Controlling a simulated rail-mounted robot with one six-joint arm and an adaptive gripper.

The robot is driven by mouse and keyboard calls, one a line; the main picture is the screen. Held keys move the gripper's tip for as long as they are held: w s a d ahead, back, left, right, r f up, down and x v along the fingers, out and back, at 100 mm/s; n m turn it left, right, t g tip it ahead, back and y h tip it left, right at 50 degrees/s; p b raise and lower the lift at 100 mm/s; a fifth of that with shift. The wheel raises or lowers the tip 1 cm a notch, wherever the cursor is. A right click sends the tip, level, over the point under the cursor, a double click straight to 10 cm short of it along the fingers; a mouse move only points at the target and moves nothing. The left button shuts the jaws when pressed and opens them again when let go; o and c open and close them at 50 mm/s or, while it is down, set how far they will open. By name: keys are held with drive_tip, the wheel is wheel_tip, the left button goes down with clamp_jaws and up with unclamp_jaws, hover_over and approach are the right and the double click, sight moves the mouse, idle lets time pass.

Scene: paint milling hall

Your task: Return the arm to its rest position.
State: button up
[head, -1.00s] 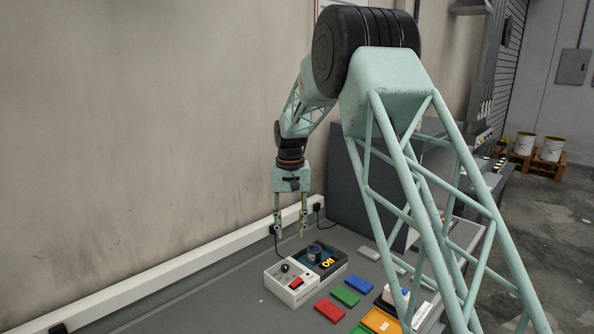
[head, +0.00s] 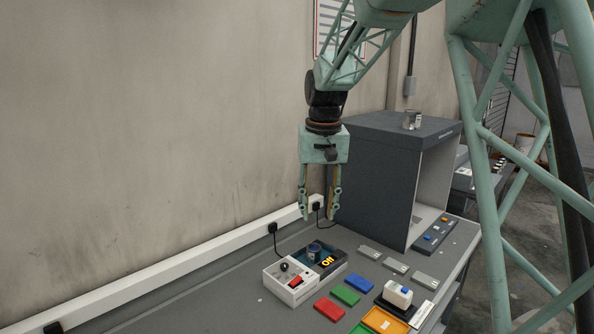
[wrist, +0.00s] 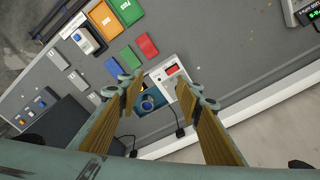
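My gripper (head: 319,214) hangs pointing down above the grey workbench (head: 213,300), near the wall side. Its two fingers are apart with nothing between them, and the wrist view also shows it (wrist: 167,97) open and empty. Below it stands a white control box with a black knob and a red switch (head: 291,282). The gripper is apart from all of these.
Red (head: 329,309), green (head: 345,294) and blue (head: 360,284) plates lie on the bench. Near them are an orange tray (head: 385,320) and a white bottle-like item (head: 397,294). A dark grey booth (head: 376,175) stands behind. A white wall trunking (head: 190,262) runs along the wall.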

drive_tip(key=s+d+r+t+b, duration=0.15)
drive_tip(key=s+d+r, duration=0.3)
drive_tip(key=s, duration=0.85)
drive_tip(key=s+d+r+b, duration=0.25)
drive_tip(key=s+d, duration=0.35)
drive_tip(key=s, duration=0.6)
drive_tip(key=s+d+f+b, duration=0.1)
drive_tip(key=s+d+f, duration=0.1)
drive_tip(key=s, duration=1)
drive_tip(key=s+d+f+t+b, duration=0.1)
drive_tip(key=s+f, duration=0.3)
drive_tip(key=s, duration=0.9)
drive_tip(key=shift+s+d+f+m+b, duration=0.3)
drive_tip(key=shift+d+b, duration=0.25)
drive_tip(key=shift+d, duration=0.2)
